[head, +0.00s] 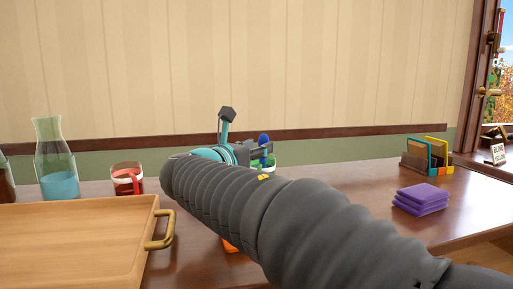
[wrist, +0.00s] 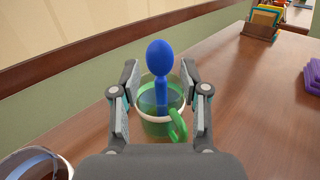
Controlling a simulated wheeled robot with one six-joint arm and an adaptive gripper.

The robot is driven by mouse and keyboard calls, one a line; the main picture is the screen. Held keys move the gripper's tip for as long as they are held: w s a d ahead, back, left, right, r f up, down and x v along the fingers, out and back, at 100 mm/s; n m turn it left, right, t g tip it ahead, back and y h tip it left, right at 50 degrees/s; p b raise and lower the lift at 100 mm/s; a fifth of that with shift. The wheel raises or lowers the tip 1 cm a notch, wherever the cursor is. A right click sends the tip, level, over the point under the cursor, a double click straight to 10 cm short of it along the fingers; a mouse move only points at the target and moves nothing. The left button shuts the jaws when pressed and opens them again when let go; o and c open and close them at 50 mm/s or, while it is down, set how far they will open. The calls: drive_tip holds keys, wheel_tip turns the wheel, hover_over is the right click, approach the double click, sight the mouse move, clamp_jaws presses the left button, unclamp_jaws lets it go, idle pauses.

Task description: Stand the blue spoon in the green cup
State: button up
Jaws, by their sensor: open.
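The blue spoon (wrist: 160,70) stands upright in the green cup (wrist: 152,127), bowl end up, in the wrist view. The cup is see-through green with a pale band and a green handle toward me. My gripper (wrist: 160,85) is open, with one finger on each side of the spoon above the cup, and a gap shows between the spoon and each finger. In the head view, the spoon's blue bowl (head: 263,139) and a bit of the green cup (head: 270,160) show behind my arm, which hides the rest.
A wooden tray (head: 80,208) with a brass handle lies at the left. Behind it stand a flask of blue liquid (head: 59,175) and a red cup (head: 127,178). Purple cloths (head: 421,198) and a file rack (head: 425,158) are at the right. Bare table lies right of the cup.

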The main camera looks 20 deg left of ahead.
drive_tip(key=v, duration=1.1)
drive_tip(key=shift+s, duration=0.3)
drive_tip(key=shift+a, duration=0.15)
